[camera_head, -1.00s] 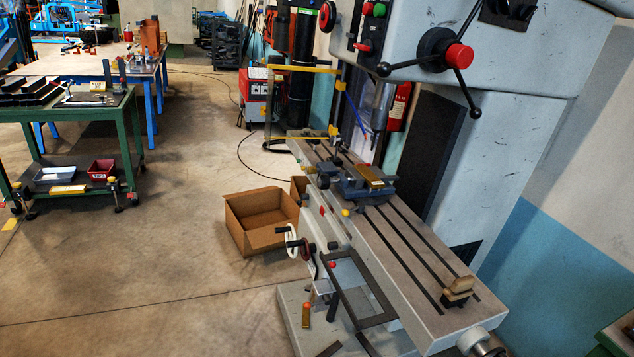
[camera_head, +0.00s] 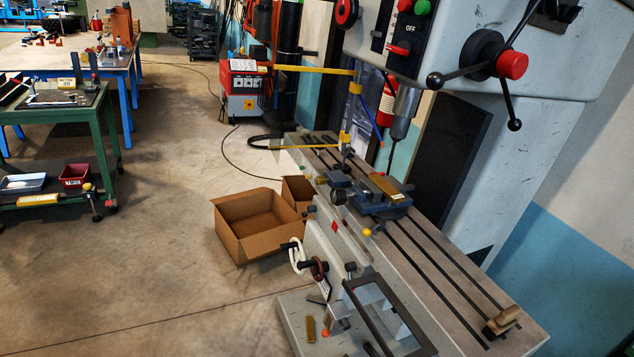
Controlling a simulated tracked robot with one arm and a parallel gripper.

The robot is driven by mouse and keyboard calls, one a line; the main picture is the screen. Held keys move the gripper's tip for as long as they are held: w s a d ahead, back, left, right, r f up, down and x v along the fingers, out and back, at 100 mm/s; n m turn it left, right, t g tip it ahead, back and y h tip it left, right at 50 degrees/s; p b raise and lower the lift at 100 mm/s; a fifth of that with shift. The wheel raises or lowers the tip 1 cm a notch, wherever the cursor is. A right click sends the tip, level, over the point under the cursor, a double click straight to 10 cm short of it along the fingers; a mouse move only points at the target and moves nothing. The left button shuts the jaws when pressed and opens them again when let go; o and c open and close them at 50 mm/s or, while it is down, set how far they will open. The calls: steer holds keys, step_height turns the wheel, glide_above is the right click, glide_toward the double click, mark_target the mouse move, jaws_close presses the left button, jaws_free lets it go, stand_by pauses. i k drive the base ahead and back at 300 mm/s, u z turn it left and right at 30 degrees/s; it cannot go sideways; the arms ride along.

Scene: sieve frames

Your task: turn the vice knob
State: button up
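A blue-grey vice (camera_head: 383,203) sits on the slotted machine table (camera_head: 430,250), under the drill head. A brass-coloured block lies in or on top of it.
The drilling machine's head (camera_head: 450,50), with a red-capped three-arm handle (camera_head: 511,65), overhangs the table. A drill spindle (camera_head: 402,115) points down near the vice. Cardboard boxes (camera_head: 250,220) stand left of the machine. Concrete floor (camera_head: 150,250) is free at left.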

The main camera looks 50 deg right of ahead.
mark_target(339, 195)
steer(key=i, duration=1.35)
steer(key=z, duration=1.75)
